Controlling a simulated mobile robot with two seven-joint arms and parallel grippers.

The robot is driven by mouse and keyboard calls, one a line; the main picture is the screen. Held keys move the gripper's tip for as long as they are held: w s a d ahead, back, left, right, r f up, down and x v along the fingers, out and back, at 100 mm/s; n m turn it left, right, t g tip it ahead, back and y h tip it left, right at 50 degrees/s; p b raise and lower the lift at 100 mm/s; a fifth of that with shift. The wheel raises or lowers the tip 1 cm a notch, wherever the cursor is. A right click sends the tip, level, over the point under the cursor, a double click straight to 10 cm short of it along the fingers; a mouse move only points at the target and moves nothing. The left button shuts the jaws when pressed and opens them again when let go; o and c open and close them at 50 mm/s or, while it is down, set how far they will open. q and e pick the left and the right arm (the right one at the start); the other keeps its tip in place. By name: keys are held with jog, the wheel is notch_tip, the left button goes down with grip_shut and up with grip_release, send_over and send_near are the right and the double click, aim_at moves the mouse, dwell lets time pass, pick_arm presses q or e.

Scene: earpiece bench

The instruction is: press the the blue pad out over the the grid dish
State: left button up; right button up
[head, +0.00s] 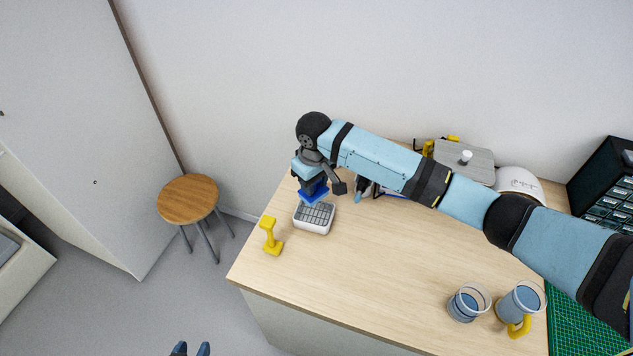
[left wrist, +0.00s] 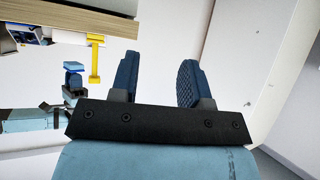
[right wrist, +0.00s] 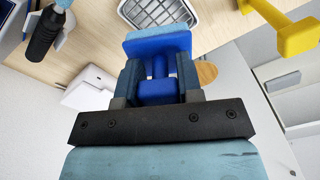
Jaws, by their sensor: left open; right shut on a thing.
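The blue pad (head: 314,194) is a flat blue plate with a short handle. My right gripper (head: 316,183) is shut on that handle; the right wrist view shows the pad (right wrist: 158,43) beyond the fingers. The white grid dish (head: 314,217) stands on the table near its left end. The pad is held close over the dish's far part; I cannot tell whether they touch. In the right wrist view the pad hides part of the dish (right wrist: 165,12). My left gripper (left wrist: 158,75) is open and empty; its fingertips (head: 190,348) show low in the head view, off the table.
My right arm crosses above the back. The table's middle is clear. A stool (head: 188,199) stands left.

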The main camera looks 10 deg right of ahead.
jog(key=shift+s+f, duration=0.1)
jog(key=shift+f, duration=0.9)
notch_tip(320, 180, down, 3)
jog(key=b, duration=0.4)
jog(key=shift+f, duration=0.15)
jog(key=shift+f+b, duration=0.5)
jog(key=shift+b, duration=0.25)
pick_arm(q)
jog(key=shift+m, duration=0.3)
jog(key=f, duration=0.2)
jog(key=d+f, duration=0.1)
jog(key=f, duration=0.1)
jog(key=shift+f, duration=0.15)
jog(key=shift+s+a+f, duration=0.1)
jog(key=shift+s+f, duration=0.05)
pick_arm(e)
jog(key=shift+f, duration=0.1)
jog(key=shift+s+f, duration=0.2)
jog(key=shift+f, duration=0.25)
jog(key=shift+r, duration=0.1)
